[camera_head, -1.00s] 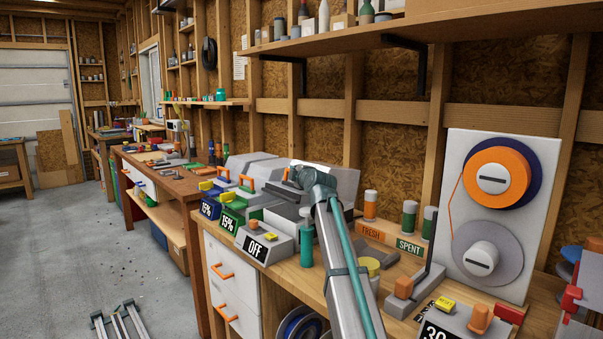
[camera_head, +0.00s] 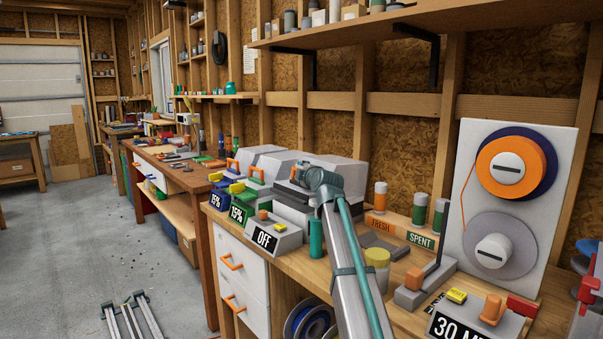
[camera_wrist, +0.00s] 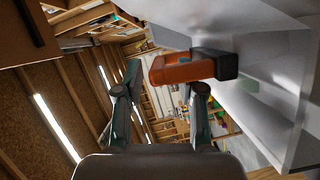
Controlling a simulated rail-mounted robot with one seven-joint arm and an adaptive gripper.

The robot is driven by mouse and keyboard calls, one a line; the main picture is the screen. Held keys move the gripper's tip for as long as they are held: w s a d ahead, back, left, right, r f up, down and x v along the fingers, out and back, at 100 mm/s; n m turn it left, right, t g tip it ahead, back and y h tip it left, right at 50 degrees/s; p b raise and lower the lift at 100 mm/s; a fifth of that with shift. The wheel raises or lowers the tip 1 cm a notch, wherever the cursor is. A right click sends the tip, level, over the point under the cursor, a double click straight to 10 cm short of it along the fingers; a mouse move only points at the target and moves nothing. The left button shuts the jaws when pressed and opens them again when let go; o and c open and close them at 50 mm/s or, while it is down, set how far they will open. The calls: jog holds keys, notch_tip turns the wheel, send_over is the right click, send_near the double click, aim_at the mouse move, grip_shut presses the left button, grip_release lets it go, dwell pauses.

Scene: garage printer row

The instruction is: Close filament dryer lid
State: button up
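The filament dryer marked OFF (camera_head: 265,238) stands on the wooden bench, right of two similar dryers. Its grey lid (camera_head: 343,174) appears raised behind my wrist, which partly covers it in the head view. In the wrist view, the pale lid panel (camera_wrist: 255,75) fills the right side and bears an orange handle (camera_wrist: 182,68) on dark mounts. My gripper (camera_wrist: 166,85) is open, its two fingers apart. The handle lies by the fingertips, and the right finger overlaps its lower edge in the picture. I cannot tell whether they touch.
The blue-label dryer (camera_head: 215,201) and green-label dryer (camera_head: 239,212) stand close on the left. A teal cylinder (camera_head: 316,240), yellow-topped jar (camera_head: 378,258) and FRESH and SPENT labels (camera_head: 420,240) are near my arm. A spool board (camera_head: 512,210) stands right. A shelf (camera_head: 400,25) overhangs.

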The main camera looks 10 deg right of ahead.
jog(key=shift+s, duration=0.1)
jog(key=s+d+r, duration=0.1)
jog(key=s, duration=1)
jog(key=shift+s+d, duration=0.2)
jog(key=shift+s, duration=0.15)
jog(key=shift+r, duration=0.1)
